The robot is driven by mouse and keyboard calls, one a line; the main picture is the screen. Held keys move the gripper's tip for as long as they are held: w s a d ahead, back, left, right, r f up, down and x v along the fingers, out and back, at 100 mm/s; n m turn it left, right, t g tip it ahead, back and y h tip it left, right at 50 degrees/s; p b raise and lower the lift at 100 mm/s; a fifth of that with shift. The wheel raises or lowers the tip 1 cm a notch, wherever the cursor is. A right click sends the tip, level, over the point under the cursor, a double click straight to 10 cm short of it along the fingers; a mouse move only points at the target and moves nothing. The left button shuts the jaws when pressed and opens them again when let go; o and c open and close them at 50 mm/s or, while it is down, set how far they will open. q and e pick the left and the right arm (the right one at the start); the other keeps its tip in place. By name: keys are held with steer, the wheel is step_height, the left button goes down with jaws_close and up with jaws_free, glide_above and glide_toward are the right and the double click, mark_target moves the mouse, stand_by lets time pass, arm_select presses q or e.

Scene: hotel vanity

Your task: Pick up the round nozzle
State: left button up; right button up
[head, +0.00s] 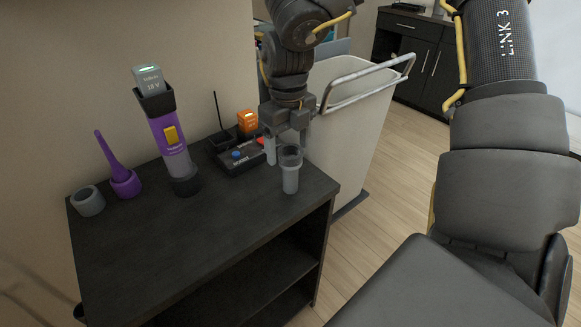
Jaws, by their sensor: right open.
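A grey round nozzle (290,169), a wide open ring on a narrower stem, stands upright near the right edge of the dark shelf top (215,235). My right gripper (287,146) points down over it, with its jaws open. One finger shows just left of the nozzle's rim; the other is partly lost behind it. I cannot tell whether the fingers touch it. Another short grey ring-shaped piece (88,201) lies at the far left of the top. My left gripper is not in view.
A purple narrow nozzle (117,166) and a purple handheld vacuum (168,133) stand on the left half. A dark box with a blue button (238,157) and an orange block (247,121) sit behind. A pale cart (350,115) stands close behind the right edge. The front top is clear.

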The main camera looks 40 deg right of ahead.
mark_target(291, 162)
steer(key=shift+s+f, duration=0.1)
steer(key=shift+f, duration=0.05)
step_height(291, 162, down, 5)
steer(key=shift+d+r+p, duration=0.1)
steer(key=shift+d+p, duration=0.05)
steer(key=shift+p, duration=0.3)
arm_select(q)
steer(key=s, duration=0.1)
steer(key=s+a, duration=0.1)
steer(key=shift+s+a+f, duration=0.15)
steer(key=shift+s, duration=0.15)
arm_select(e)
steer(key=c, duration=1)
